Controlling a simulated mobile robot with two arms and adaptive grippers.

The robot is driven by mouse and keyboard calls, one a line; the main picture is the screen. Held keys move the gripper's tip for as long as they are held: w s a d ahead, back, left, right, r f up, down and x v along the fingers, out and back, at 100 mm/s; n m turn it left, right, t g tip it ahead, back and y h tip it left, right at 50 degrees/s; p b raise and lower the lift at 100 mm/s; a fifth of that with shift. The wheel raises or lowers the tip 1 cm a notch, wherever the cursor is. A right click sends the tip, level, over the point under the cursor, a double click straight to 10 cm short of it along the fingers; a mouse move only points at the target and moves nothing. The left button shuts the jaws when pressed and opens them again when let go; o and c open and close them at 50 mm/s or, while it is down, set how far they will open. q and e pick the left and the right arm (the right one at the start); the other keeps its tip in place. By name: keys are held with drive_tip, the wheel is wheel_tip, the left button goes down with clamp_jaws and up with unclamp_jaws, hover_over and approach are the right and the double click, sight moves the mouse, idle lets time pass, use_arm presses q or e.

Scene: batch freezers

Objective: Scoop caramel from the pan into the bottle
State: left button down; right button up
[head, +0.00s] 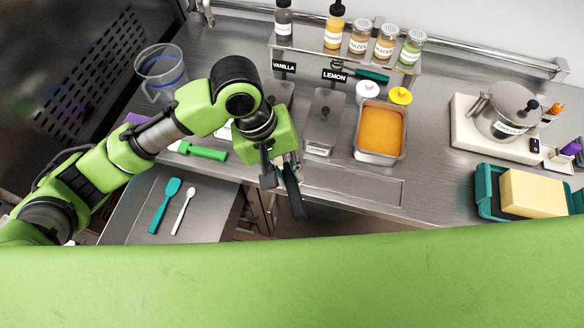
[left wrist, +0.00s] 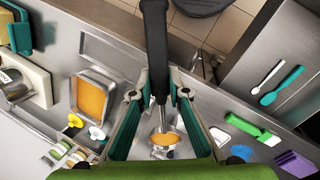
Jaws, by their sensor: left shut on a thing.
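A metal pan (head: 380,158) of orange caramel (head: 382,129) stands on the steel counter, right of my left gripper (head: 281,178); the pan also shows in the left wrist view (left wrist: 112,78). My left gripper is shut on the black handle (head: 293,197) of a scoop. In the left wrist view, the handle (left wrist: 157,50) runs between the gripper's fingers (left wrist: 159,95), and the scoop's metal bowl (left wrist: 163,139) shows orange inside. The gripper hides the bowl in the head view. Several bottles stand on the back shelf, one dark (head: 284,24); I cannot tell which is the task's bottle. My right gripper is out of view.
A lidded steel container (head: 323,124) stands between gripper and pan. White (head: 367,91) and yellow (head: 400,96) caps sit behind the pan. A clear pitcher (head: 161,71) is at back left, a sponge in a teal tray (head: 486,190) at right. Front counter right of the gripper is clear.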

use_arm(q)
drive_tip(key=shift+a+f+h+b, duration=0.2)
drive_tip(key=shift+h+b, duration=0.35)
drive_tip(key=shift+b, duration=0.8)
drive_tip(key=shift+a+f+h+b, duration=0.15)
drive_tip(key=shift+h+b, duration=0.4)
drive_tip(key=shift+b, duration=0.75)
drive_tip(key=shift+s+a+h+b, duration=0.1)
drive_tip(key=shift+h+b, duration=0.2)
drive_tip(key=shift+b, duration=0.5)
drive_tip(key=h+b, duration=0.3)
drive_tip(key=b, duration=0.2)
drive_tip(key=a+f+t+h+b, duration=0.1)
drive_tip(key=h+b, duration=0.2)
drive_tip(key=b, duration=0.3)
drive_tip(key=f+m+t+h+b, duration=0.1)
drive_tip(key=h+b, duration=0.3)
drive_tip(key=b, duration=0.1)
drive_tip(key=shift+s+a, duration=0.15)
drive_tip(key=shift+a, duration=0.15)
drive_tip(key=shift+r, duration=0.1)
drive_tip(key=shift+a, duration=0.1)
